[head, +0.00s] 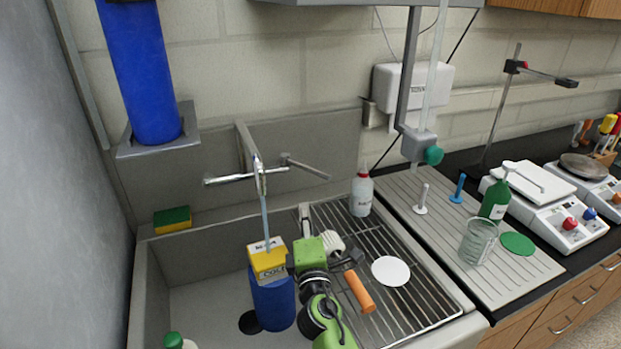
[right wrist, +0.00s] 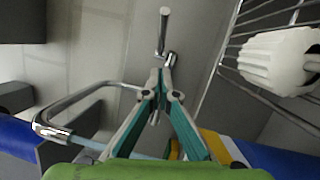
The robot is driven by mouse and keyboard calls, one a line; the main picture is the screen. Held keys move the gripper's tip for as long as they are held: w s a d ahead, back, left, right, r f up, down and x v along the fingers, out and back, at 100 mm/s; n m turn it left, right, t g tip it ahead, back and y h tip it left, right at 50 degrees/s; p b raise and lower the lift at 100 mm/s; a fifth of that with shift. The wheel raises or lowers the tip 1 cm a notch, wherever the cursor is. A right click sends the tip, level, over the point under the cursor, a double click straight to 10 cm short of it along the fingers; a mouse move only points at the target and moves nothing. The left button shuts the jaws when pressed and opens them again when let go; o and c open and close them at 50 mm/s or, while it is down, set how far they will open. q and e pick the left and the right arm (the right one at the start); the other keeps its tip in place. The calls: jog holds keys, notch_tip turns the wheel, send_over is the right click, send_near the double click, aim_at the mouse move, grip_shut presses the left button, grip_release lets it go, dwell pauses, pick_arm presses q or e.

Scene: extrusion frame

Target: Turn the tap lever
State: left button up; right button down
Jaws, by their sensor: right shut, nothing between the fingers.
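The chrome tap (head: 260,180) stands at the back of the sink, its spout reaching forward. One lever (head: 228,178) points left and another (head: 305,168) points right. A thin bluish stream runs down below the spout. My right gripper (head: 304,208) is shut and empty, pointing up in front of and below the right lever. In the right wrist view the closed fingertips (right wrist: 168,68) are close to the base of a chrome lever (right wrist: 163,32); I cannot tell whether they touch. The spout (right wrist: 60,120) shows at left there. My left gripper is not in view.
A blue bottle (head: 273,302) and a yellow-white box (head: 266,261) are beside my right arm in the sink. The wire rack (head: 420,290) holds a white bottle (head: 361,192), a white brush head (head: 332,242), an orange cylinder (head: 359,291) and a white disc (head: 390,271).

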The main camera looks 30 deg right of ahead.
aim_at(321, 177)
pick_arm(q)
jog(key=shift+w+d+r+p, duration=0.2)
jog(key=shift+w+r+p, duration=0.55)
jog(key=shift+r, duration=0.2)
pick_arm(e)
jog(key=w+d+r, duration=0.1)
jog(key=w+d, duration=0.5)
jog(key=w, duration=0.2)
jog(key=shift+w+r, duration=0.3)
jog(key=shift+w, duration=0.05)
jog(key=d, duration=0.1)
jog(key=w+d, duration=0.1)
jog(key=d, duration=0.1)
jog(key=shift+d+b, duration=0.3)
jog(key=shift+b, duration=0.05)
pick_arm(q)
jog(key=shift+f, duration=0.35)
pick_arm(e)
jog(key=shift+s+a, duration=0.1)
